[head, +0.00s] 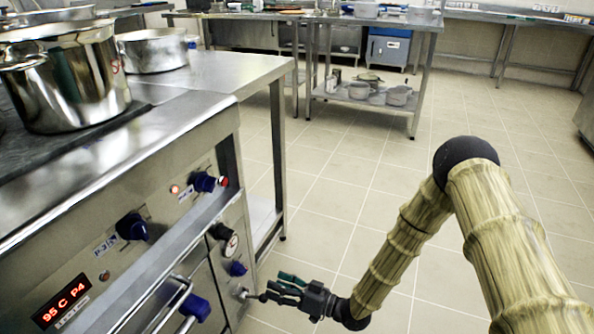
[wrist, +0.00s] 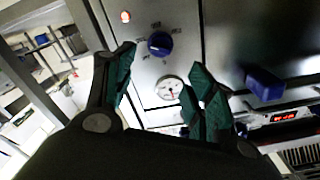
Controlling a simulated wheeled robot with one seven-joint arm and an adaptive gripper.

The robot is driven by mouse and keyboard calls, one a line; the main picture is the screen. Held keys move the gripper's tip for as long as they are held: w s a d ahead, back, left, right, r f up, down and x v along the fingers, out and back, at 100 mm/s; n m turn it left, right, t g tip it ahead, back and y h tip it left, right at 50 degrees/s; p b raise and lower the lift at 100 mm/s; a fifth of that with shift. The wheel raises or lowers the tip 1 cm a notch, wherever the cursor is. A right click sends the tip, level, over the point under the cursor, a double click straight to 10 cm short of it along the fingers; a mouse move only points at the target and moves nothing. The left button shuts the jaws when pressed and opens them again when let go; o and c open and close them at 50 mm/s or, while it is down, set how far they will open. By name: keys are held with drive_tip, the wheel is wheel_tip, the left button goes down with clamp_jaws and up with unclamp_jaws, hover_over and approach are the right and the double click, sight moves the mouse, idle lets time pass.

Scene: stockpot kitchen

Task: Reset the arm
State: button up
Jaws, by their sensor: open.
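My arm reaches down and to the left in the head view, and my gripper (head: 278,289) is low, close to the lower front of the stove (head: 170,225). In the wrist view my gripper (wrist: 160,78) shows two green-padded fingers spread apart, with nothing between them. A round dial (wrist: 169,88) and a blue knob (wrist: 160,44) on the stove front show beyond the fingers. I cannot tell from these frames whether a fingertip touches the panel.
A large steel pot (head: 68,80) stands on the stove top, with another pot (head: 153,50) behind it. A handrail (head: 165,255) runs along the stove front. A shelved steel table (head: 372,97) stands at the back. The tiled floor (head: 345,150) between is clear.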

drive_tip(key=s+d+f+m+g+h, duration=0.1)
drive_tip(key=s+d+f+m+h, duration=0.4)
drive_tip(key=s+d+f+h, duration=0.65)
drive_tip(key=s+d+f+m+g+h, duration=0.25)
drive_tip(key=s+d+g+h, duration=0.3)
drive_tip(key=s+d, duration=1.5)
wheel_tip(320, 180, up, 35)
drive_tip(key=a+p, duration=0.1)
drive_tip(key=p, duration=3.3)
drive_tip(key=shift+s+r+m+p, duration=0.2)
drive_tip(key=shift+m+p, duration=0.2)
drive_tip(key=shift+m, duration=0.05)
